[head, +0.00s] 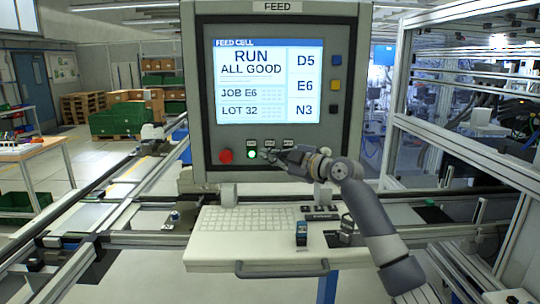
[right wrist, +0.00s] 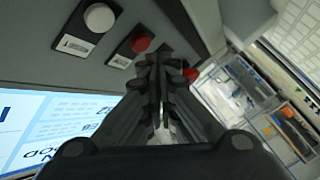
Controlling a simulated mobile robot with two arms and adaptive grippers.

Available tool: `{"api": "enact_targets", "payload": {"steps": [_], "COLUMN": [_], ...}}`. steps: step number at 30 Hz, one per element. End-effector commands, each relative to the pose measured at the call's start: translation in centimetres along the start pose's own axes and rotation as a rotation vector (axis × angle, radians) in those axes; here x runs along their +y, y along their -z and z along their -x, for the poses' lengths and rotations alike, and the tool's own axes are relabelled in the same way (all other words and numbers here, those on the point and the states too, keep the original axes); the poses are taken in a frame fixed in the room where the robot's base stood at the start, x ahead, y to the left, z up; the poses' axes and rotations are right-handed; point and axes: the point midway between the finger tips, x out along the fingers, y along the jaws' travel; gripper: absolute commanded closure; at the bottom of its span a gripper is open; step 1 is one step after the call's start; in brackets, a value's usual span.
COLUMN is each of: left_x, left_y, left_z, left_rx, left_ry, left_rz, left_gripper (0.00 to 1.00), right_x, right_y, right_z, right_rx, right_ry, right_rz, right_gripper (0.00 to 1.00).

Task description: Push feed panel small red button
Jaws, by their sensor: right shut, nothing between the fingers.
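The feed panel (head: 200,90) stands upright in front of me with its screen on. Below the screen, a large red button (head: 225,156) and a lit green button (head: 251,153) show at the left of the button row. In the right wrist view, the small red button (right wrist: 141,44) sits beside a white button (right wrist: 99,17). My right gripper (head: 266,154) is shut and empty, its tips close to the panel just right of the green button. In the wrist view its fingers (right wrist: 163,75) are beside the small red button; contact cannot be told. My left gripper is out of view.
A keyboard shelf (head: 210,264) juts out under the panel, with a small blue-black device (head: 301,232) on it. Conveyor rails run at both sides. A metal frame (head: 395,100) stands close on the right. Green crates (head: 115,120) stand far back left.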

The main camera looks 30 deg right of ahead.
Motion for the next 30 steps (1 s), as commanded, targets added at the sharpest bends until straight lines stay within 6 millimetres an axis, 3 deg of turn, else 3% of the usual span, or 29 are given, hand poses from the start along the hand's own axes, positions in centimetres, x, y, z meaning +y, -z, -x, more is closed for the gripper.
{"api": "enact_targets", "payload": {"steps": [30], "left_x": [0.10], "left_y": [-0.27], "left_z": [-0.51], "left_rx": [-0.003], "left_ry": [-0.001], "left_rz": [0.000], "left_gripper": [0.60], "right_x": [0.62], "right_y": [-0.56], "right_z": [-0.82], "right_rx": [0.000], "right_ry": [0.000], "right_rz": [-0.001], "right_gripper": [1.00]}}
